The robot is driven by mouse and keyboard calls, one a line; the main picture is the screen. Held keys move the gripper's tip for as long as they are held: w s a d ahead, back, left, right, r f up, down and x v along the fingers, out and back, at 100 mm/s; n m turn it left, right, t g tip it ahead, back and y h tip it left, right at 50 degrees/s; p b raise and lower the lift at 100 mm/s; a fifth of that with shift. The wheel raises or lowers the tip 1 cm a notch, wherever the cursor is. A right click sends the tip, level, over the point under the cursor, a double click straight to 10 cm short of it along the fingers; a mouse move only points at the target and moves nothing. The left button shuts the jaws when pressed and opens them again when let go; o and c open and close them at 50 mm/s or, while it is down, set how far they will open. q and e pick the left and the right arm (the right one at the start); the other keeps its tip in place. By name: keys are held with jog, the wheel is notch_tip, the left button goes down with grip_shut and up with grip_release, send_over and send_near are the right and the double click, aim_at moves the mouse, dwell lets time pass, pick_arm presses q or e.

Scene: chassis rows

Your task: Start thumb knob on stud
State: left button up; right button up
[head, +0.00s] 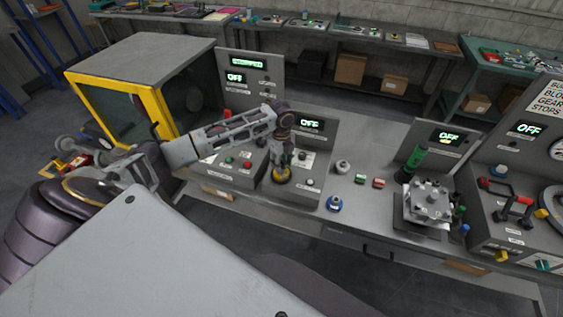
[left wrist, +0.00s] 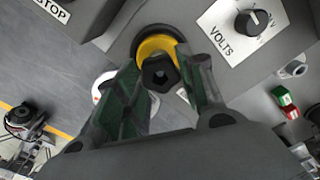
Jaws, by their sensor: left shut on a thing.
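A black faceted knob (left wrist: 158,75), seemingly the thumb knob, sits between the fingers of my left gripper (left wrist: 165,72) in the left wrist view. The gripper is shut on it. Just beyond it is a yellow round piece (left wrist: 153,46) in a dark round base. In the head view my left gripper (head: 283,164) points down over the same yellow piece (head: 283,177) on the bench-top panel. The stud does not show; the knob and fingers may hide it. I cannot tell whether the knob touches a stud. My right gripper is not in view.
A VOLTS dial (left wrist: 253,22) is close to the right finger. A yellow-framed machine enclosure (head: 150,105) stands at left. Green (head: 360,178) and red (head: 378,183) blocks, a blue round part (head: 334,204) and a metal fixture (head: 428,205) stand to the right, with bare bench between.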

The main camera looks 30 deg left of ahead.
pick_arm(q)
jog(key=shift+s+f+m, duration=0.1)
jog(key=shift+m, duration=1.7)
jog(key=o, duration=0.9)
jog(key=shift+o, duration=0.2)
notch_tip(320, 180, up, 12)
